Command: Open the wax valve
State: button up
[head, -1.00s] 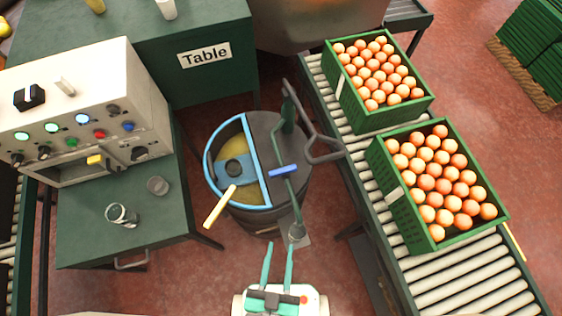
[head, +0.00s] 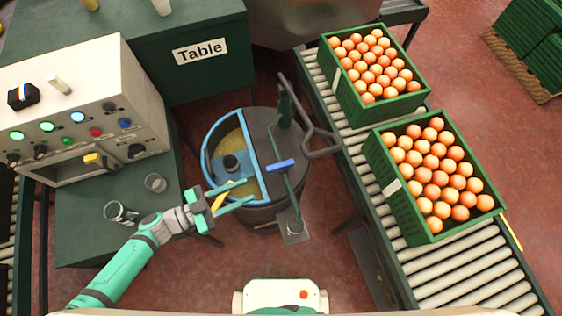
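A round drum (head: 262,215) with a blue rim stands in the middle of the head view, its left half open over yellowish wax (head: 222,148). A green pipe (head: 271,143) runs over its dark lid and down to its front. A blue lever (head: 280,166), which looks like the wax valve's handle, lies across this pipe. My gripper (head: 249,190) is open at the drum's front left edge, fingers pointing right toward the lever but apart from it. A yellow handle (head: 228,187) sticks out of the drum and is partly hidden by my gripper; I cannot tell whether they touch.
A conveyor (head: 465,275) on the right carries two green crates of oranges (head: 412,231) (head: 347,101). On the left are a control panel (head: 75,100) and a green bench with a glass jar (head: 118,212) and a grey cup (head: 155,183). A grey bent bar (head: 322,150) stands beside the drum.

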jog(key=m+g+h, duration=0.1)
jog(key=g+h, duration=0.1)
send_near(281, 164)
jog(key=x, duration=1)
jog(key=shift+c, duration=0.4)
grip_shut()
